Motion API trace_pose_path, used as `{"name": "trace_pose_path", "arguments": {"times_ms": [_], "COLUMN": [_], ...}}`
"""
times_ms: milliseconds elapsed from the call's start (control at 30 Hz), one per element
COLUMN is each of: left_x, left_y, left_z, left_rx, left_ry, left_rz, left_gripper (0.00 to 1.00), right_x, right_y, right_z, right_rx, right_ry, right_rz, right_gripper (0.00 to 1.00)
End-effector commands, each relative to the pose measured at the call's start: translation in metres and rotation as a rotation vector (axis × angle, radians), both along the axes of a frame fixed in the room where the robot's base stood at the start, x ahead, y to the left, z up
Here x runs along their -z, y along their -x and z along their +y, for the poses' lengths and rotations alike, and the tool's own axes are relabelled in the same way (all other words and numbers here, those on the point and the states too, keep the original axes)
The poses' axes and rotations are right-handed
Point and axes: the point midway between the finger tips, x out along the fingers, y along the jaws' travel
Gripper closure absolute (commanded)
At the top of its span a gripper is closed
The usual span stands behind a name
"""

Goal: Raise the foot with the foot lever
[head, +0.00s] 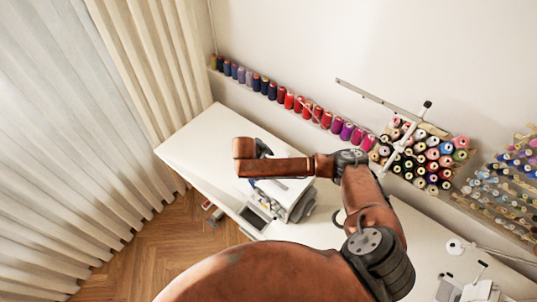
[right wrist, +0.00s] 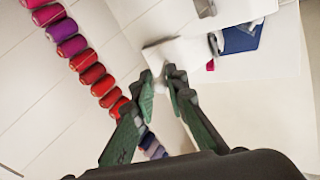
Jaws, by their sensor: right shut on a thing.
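The white sewing machine (head: 292,196) stands on the white table, partly covered by my right arm in the head view. In the right wrist view, a white part of the machine (right wrist: 185,50) lies just beyond my fingertips. My right gripper (right wrist: 166,74) has its green-and-black fingers close together at this part, shut on a small piece that I take to be the foot lever. The fingertips mostly hide that piece, and its raised or lowered position cannot be told. The presser foot cannot be made out. My left gripper is not in view.
A row of thread spools (head: 289,101) runs along the wall behind the white table (head: 190,145). More spools (head: 432,165) hang on a rack to the right. A blue piece (right wrist: 243,38) lies by the machine. The table's left end is clear.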

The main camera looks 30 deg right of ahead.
Motion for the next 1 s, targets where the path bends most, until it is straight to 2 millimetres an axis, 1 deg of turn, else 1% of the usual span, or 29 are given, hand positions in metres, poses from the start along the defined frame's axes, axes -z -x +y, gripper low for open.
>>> {"name": "trace_pose_path", "arguments": {"times_ms": [400,433,667,900,1000], "left_x": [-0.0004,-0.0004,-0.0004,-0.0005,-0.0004], "left_y": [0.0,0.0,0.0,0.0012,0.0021], "left_z": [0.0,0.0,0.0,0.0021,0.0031], "left_rx": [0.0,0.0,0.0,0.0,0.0], "left_ry": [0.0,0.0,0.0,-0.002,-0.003], "left_rz": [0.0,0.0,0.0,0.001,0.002], "left_gripper": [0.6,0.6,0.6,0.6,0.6], "right_x": [0.0001,0.0002,0.0003,0.0002,-0.0029], "right_y": [0.0001,0.0001,0.0003,0.0004,0.0012], "right_z": [-0.0004,-0.0004,-0.0002,0.0,0.0024], "right_rx": [0.001,0.001,0.0,0.0,-0.001], "right_ry": [0.008,0.008,0.007,0.007,0.006], "right_rz": [-0.003,-0.003,-0.002,-0.002,-0.002], "right_gripper": [1.0,0.85,0.7,0.7,0.7]}}
